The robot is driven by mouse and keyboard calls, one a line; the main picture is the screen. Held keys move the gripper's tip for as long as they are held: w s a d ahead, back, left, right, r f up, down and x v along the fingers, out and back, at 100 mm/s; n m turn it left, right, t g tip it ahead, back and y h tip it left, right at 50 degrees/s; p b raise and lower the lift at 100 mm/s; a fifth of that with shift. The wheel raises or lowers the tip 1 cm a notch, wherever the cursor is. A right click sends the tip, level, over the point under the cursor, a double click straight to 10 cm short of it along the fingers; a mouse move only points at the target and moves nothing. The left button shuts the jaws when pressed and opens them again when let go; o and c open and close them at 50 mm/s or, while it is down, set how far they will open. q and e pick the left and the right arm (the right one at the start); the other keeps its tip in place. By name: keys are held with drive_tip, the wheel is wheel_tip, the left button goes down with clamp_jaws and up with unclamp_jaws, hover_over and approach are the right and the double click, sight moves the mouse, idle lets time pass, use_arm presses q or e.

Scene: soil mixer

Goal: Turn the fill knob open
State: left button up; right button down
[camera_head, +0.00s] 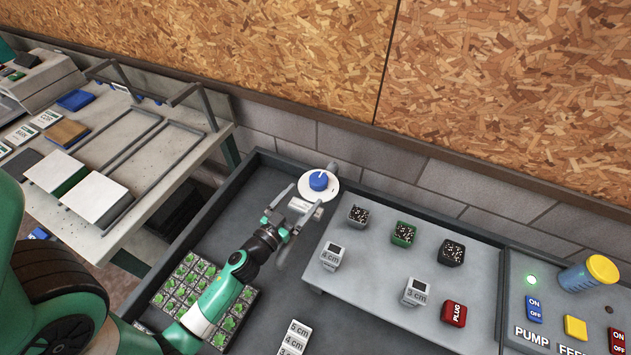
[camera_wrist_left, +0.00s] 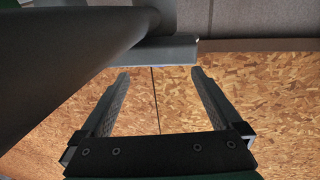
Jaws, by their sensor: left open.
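The fill knob (camera_head: 318,181) is a blue round knob with a white pointer line, on a white disc (camera_head: 306,190) at the back edge of the grey bench. My left gripper (camera_head: 306,199) is open just in front of the disc, its fingers spread toward the knob. I cannot tell whether the fingers touch the disc. In the left wrist view the open fingers (camera_wrist_left: 160,76) have nothing between them, and a grey bar lies past their tips. A sliver of blue shows under that bar. My right gripper is out of view.
Right of my gripper is a raised grey platform (camera_head: 377,295) with several soil blocks, size cubes and a red PLUG block (camera_head: 453,313). A seedling tray (camera_head: 180,283) lies under my arm. The pump panel (camera_head: 515,285) is at right.

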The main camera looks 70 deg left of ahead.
sight(313, 185)
use_arm(q)
drive_tip(key=x, duration=0.7)
